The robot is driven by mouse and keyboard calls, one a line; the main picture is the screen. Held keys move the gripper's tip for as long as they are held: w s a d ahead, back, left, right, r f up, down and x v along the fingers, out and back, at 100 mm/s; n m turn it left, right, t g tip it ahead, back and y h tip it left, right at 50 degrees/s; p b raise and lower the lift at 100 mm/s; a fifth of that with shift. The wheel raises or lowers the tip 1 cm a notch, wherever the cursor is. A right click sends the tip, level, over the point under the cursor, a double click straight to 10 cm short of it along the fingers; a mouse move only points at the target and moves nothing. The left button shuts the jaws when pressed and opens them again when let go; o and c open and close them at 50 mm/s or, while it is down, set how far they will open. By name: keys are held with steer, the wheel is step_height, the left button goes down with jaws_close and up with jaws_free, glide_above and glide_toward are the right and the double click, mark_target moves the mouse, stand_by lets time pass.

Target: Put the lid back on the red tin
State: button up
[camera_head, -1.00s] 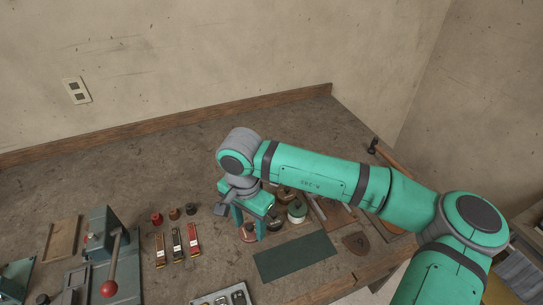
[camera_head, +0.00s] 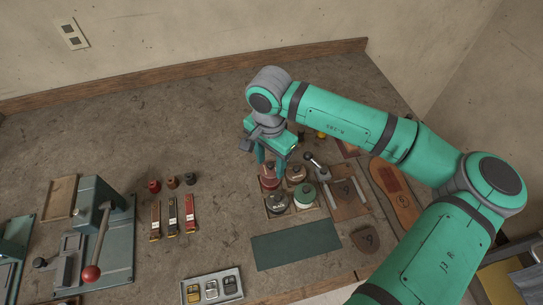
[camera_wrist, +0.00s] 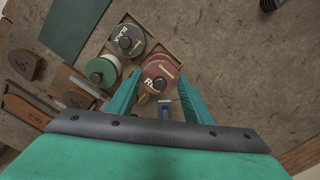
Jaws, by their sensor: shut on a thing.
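The red tin (camera_head: 268,183) stands at the back left of a shallow wooden tray, partly hidden by my gripper. My gripper (camera_head: 270,168) is directly above it, fingers pointing down. In the wrist view, my gripper (camera_wrist: 160,80) is shut on the red lid (camera_wrist: 153,68), a round disc lettered "R" with a knob, one finger on each side. The lid covers most of the tin from above. Whether it touches the rim or hangs just over it, I cannot tell.
A black tin (camera_head: 277,204), a green-and-white tin (camera_head: 305,195) and a brown tin (camera_head: 295,173) stand close beside it. A dark green mat (camera_head: 297,245) lies in front. A lever press (camera_head: 105,235) stands at left.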

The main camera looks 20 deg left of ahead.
mark_target(270, 170)
steer(key=shift+f, duration=2.05)
steer(key=shift+s, duration=0.1)
steer(key=shift+f, duration=0.15)
stand_by(1.0)
steer(key=o, duration=1.6)
steer(key=shift+c, duration=0.2)
steer(key=shift+r, duration=3.5)
